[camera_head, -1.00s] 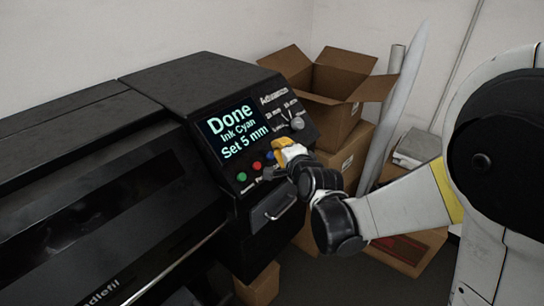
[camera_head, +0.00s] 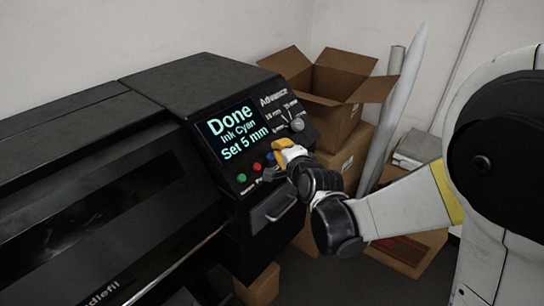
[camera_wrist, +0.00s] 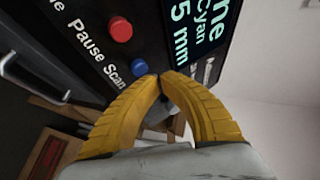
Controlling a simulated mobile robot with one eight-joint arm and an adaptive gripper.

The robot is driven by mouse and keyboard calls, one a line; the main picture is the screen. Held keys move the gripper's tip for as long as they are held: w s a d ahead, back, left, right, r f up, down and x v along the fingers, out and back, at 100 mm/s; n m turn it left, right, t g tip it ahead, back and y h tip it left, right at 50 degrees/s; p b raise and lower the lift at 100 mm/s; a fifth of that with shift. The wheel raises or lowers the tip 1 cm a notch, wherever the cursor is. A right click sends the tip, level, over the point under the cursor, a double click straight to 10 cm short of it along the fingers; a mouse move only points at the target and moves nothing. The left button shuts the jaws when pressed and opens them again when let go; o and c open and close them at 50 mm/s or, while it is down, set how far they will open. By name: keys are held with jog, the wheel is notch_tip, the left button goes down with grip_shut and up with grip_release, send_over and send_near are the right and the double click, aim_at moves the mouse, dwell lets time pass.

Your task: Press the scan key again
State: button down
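The blue scan key (camera_wrist: 139,67) sits on the black printer panel, with the label "Scan" beside it in the wrist view. It also shows as a small blue dot in the head view (camera_head: 270,156), just left of my gripper. My gripper (camera_wrist: 160,76) has its two yellow fingers brought together at the tips, with nothing between them. In the wrist view the tips are close beside the blue key and do not cover it. I cannot tell whether they touch the panel. The display (camera_head: 234,133) reads "Done", "Ink Cyan", "Set 5 mm".
A red key (camera_head: 257,166) and a green key (camera_head: 241,177) are in the same row, left of the blue one. An advance knob (camera_head: 297,125) sits above right of my gripper. A drawer handle (camera_head: 280,209) is below. Cardboard boxes (camera_head: 335,115) stand behind.

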jog(key=shift+w+a+f+b, duration=0.25)
jog(key=shift+f+b, duration=0.1)
jog(key=shift+b, duration=0.1)
jog(key=shift+w+a+f+b, duration=0.1)
jog(key=shift+a+f+b, duration=0.15)
jog(key=shift+f+b, duration=0.1)
dwell(0.8)
jog(key=shift+r, duration=0.1)
jog(key=shift+s+d+r+p, duration=0.4)
jog(key=shift+d+r, duration=0.1)
jog(key=shift+r, duration=0.1)
jog(key=s+d+r+p, duration=0.2)
jog(key=r, duration=0.1)
jog(key=shift+d+r, duration=0.25)
jog(key=shift+d, duration=0.15)
dwell(0.3)
dwell(0.6)
